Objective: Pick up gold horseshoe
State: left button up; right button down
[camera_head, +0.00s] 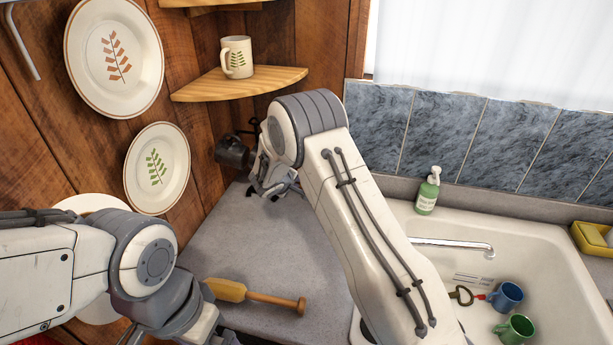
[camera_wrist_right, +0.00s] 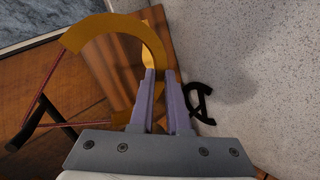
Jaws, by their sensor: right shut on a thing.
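The gold horseshoe (camera_wrist_right: 115,24) shows in the right wrist view as a broad curved golden band. My right gripper (camera_wrist_right: 160,75) is shut on it, with one side of the band at the fingertips. In the head view my right gripper (camera_head: 268,190) is low over the counter's back corner, by the wooden wall. The horseshoe cannot be made out there. My left gripper is mostly cut off at the bottom edge of the head view, and its fingers cannot be made out.
A black curved object (camera_wrist_right: 198,103) is close to my right fingers. A dark pot-like thing (camera_head: 232,152) is by the wall. A corner shelf (camera_head: 240,84) holds a mug. The sink (camera_head: 500,262) holds cups.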

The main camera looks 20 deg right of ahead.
jog(key=shift+r, duration=0.1)
dwell(0.5)
notch_tip(320, 180, up, 7)
jog(key=b, duration=0.5)
jog(key=s+a+b, duration=0.7)
jog(key=s+a, duration=0.4)
jog(key=s, duration=0.5)
jog(key=shift+s+b, duration=0.3)
jog(key=shift+a, duration=0.1)
